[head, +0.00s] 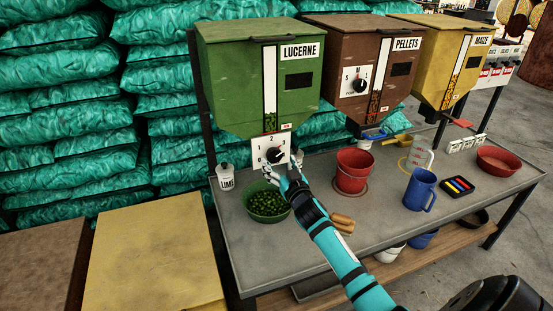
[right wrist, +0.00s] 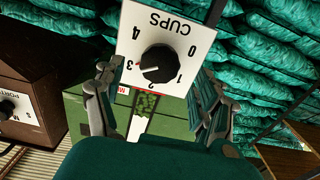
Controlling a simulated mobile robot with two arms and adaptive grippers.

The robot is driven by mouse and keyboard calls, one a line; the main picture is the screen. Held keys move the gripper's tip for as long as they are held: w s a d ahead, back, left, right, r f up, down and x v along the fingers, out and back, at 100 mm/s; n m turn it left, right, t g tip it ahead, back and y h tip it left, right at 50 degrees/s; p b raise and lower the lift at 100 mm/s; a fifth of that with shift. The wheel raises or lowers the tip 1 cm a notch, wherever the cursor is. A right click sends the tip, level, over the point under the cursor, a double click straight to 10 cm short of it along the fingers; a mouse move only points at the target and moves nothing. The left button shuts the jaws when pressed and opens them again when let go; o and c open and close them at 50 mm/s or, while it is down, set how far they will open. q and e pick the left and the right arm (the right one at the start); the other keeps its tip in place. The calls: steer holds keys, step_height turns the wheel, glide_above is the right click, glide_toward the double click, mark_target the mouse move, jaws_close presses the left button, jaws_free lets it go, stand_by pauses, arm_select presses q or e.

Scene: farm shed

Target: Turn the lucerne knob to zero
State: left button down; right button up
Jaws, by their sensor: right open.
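The lucerne knob (head: 276,155) is a round black dial on a white plate below the green LUCERNE bin (head: 255,80). In the right wrist view the knob (right wrist: 158,64) appears upside down on its plate (right wrist: 168,30), marked CUPS with 0 to 4. Its white pointer mark seems to lie between 2 and 3, nearer 3. My right gripper (head: 282,168) is at the plate, just in front of the knob. In the right wrist view its open fingers (right wrist: 155,88) stand on either side, apart from the knob. My left gripper is not in view.
A green bowl (head: 267,217) of green pellets sits below the knob, close under my right gripper. A white LIME pot (head: 226,178) is left of it, and a red bucket (head: 352,186) is to the right. The brown PELLETS bin (head: 358,45) stands beside the green bin.

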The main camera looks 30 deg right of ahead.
mark_target(275, 157)
steer(key=shift+x, duration=1.65)
steer(key=c, duration=1.1)
